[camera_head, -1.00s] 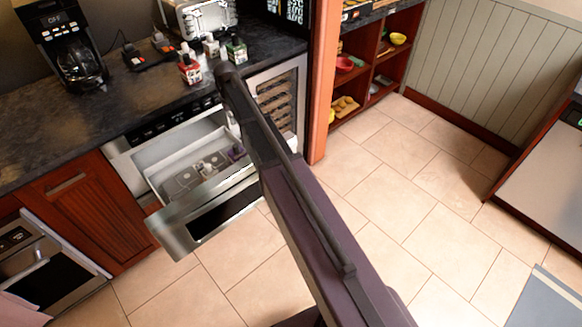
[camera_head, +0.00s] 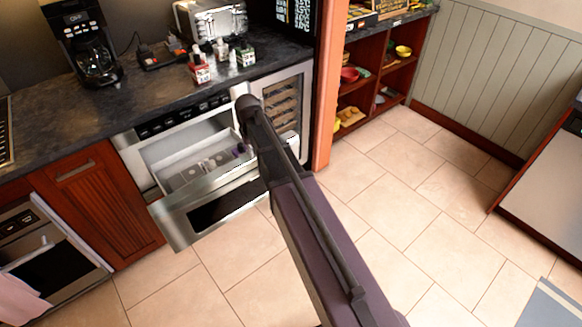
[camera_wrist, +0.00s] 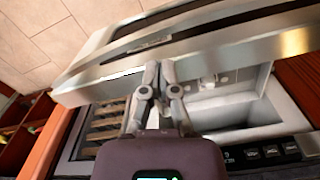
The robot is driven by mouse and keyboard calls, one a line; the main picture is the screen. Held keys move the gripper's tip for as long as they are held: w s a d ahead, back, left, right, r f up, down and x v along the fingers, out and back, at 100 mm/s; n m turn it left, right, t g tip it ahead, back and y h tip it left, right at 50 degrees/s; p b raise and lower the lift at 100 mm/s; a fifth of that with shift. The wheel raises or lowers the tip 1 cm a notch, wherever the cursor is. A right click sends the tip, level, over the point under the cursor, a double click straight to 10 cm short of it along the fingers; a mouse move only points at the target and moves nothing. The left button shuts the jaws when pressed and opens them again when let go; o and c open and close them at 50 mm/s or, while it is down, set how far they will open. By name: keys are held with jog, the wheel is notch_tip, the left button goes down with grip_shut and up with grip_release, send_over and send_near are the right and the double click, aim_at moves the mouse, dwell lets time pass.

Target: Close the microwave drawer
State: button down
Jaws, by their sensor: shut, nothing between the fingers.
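The microwave drawer (camera_head: 215,205) stands open below the counter, its steel front with a dark window pulled out from the microwave body (camera_head: 185,118). Its light inner tray, with small items in it, is partly visible. In the wrist view, my gripper (camera_wrist: 160,68) is shut and empty, its fingertips by the inner side of the drawer front (camera_wrist: 200,45). I cannot tell whether they touch it. In the head view my arm hides the gripper and reaches over the drawer's right end.
Small bottles (camera_head: 200,72) and a coffee maker (camera_head: 92,50) stand on the dark counter (camera_head: 140,98). A wine cooler (camera_head: 290,105) is right of the microwave, then an orange panel (camera_head: 327,90) and open shelves. The tiled floor (camera_head: 410,220) in front is clear.

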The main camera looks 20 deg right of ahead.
jog(key=s+f+b, duration=0.3)
jog(key=s, duration=0.6)
jog(key=s+f+b, duration=0.3)
jog(key=s, duration=0.7)
jog(key=shift+d+f, duration=0.25)
jog(key=shift+s, duration=0.1)
